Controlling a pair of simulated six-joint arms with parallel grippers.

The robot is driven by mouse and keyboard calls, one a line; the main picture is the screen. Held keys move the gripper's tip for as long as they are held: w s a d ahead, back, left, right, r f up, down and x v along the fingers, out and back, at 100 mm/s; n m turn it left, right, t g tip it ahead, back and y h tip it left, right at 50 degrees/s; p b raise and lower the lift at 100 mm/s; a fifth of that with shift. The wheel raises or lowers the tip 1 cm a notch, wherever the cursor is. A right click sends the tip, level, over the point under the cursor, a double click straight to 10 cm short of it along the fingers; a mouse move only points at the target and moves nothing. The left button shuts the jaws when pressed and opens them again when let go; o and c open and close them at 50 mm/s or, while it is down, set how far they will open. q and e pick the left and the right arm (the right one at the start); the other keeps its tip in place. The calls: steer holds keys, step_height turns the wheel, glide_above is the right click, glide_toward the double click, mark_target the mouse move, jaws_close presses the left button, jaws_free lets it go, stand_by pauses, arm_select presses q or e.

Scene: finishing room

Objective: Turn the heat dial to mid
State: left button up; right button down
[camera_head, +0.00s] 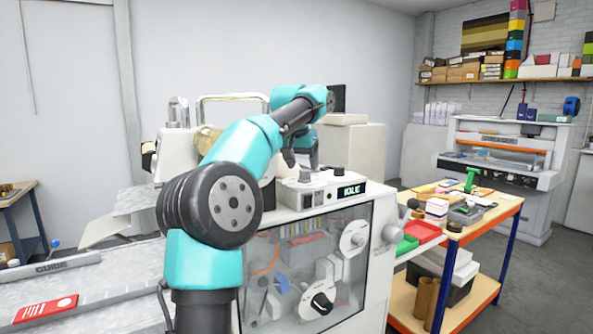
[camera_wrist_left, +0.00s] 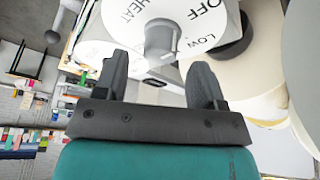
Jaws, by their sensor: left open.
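The heat dial (camera_wrist_left: 160,38) is a grey knob on a round white plate marked HEAT, OFF and LOW, at the top centre of the left wrist view. My left gripper (camera_wrist_left: 158,78) is open and empty. Its two dark fingers point toward the dial, one toward each side of it, and I see no clear contact. In the head view my left gripper (camera_head: 302,160) hangs over the pale control box (camera_head: 315,195) on top of the machine. I cannot make out the dial's plate there. The exact pointer setting is hard to read. My right gripper is out of view.
A small display (camera_head: 352,189) on the control box reads IDLE. The machine's clear front panel (camera_head: 290,265) shows rollers and knobs behind it. A wooden-topped bench (camera_head: 480,215) with trays and tools stands to the right. A guide bed (camera_head: 75,295) with a red card lies left.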

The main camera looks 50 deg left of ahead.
arm_select(q)
steer(key=shift+x, duration=1.35)
steer(key=shift+c, duration=0.2)
steer(key=c, duration=0.9)
steer(key=shift+m, duration=0.3)
steer(key=shift+m+h, duration=0.7)
steer(key=shift+m, duration=0.6)
steer(key=o, duration=0.9)
steer(key=shift+o, duration=0.2)
steer(key=shift+r, duration=0.1)
